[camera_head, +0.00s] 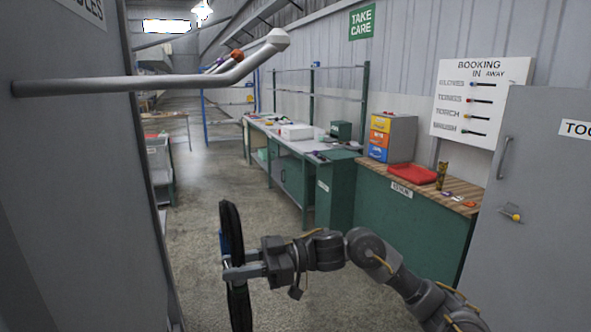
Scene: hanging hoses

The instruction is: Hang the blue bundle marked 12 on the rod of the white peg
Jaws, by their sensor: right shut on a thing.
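The white peg's rod (130,86) sticks out from the grey panel at the left, runs right and bends up to a white tip (277,40). The rod looks bare. My right gripper (240,268) is shut on a coiled hose bundle (231,219), seen nearly edge-on. The bundle looks almost black, with a little blue near the fingers; no number is readable. It hangs upright, well below the rod, and its lower end runs out of the picture. My left gripper is not in view.
The tall grey panel (75,160) fills the left side. Behind the white tip are an orange tip (237,55) and a purple one (221,61). A green workbench (415,225) with a red tray (412,174) and a grey cabinet (535,220) stand at the right. The middle floor is clear.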

